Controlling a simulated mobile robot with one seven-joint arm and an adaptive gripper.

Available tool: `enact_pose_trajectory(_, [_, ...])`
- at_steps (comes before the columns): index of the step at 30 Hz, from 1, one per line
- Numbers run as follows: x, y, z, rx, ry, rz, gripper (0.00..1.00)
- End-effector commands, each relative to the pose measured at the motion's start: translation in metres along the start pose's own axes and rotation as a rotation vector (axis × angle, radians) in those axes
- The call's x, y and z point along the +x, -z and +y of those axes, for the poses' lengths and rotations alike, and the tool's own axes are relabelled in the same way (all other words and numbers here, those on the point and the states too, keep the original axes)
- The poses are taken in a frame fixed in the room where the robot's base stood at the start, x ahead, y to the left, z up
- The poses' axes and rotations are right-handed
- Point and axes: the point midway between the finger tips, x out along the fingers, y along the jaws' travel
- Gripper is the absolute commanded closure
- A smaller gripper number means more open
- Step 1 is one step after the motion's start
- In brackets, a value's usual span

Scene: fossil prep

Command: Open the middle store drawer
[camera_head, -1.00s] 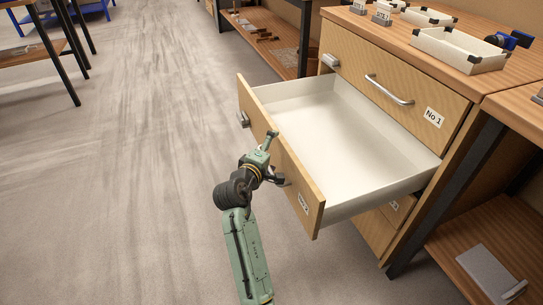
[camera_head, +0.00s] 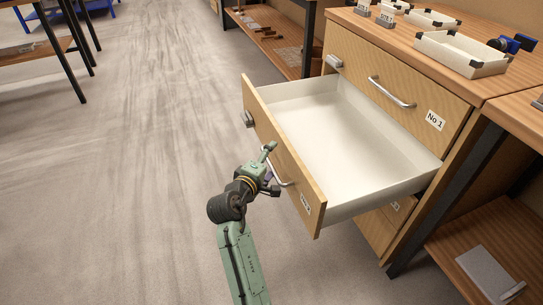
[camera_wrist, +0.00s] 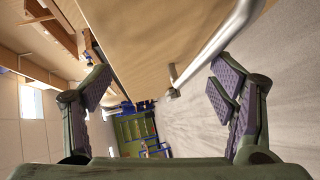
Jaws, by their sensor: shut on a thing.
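The middle store drawer (camera_head: 306,190) is pulled far out of the wooden cabinet, below the shut drawer marked No 1 (camera_head: 398,85). Its white inside (camera_head: 345,130) looks empty. Its metal bar handle (camera_head: 283,180) is on the front and also crosses the wrist view (camera_wrist: 213,52). My gripper (camera_head: 270,172) is at this handle, outside the drawer front. The exact contact is hard to see.
White trays (camera_head: 460,52) stand on the cabinet top. A lower drawer (camera_head: 378,232) is mostly hidden under the open one. A side bench with a shelf (camera_head: 480,235) stands at right. The grey floor (camera_head: 130,180) to the left is clear.

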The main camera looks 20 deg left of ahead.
Motion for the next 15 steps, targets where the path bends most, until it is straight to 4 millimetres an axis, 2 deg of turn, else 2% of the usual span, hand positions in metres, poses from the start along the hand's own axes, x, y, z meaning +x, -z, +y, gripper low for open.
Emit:
enact_pose_trajectory(1, [-0.009, 0.001, 0.026, 0.007, -0.047, 0.005, 0.45])
enact_pose_trajectory(5, [-0.018, 0.001, 0.025, 0.008, -0.048, 0.005, 0.46])
enact_pose_trajectory(7, [-0.023, 0.000, 0.023, 0.008, -0.046, 0.003, 0.69])
enact_pose_trajectory(15, [-0.041, 0.000, 0.015, 0.007, -0.036, 0.003, 0.69])
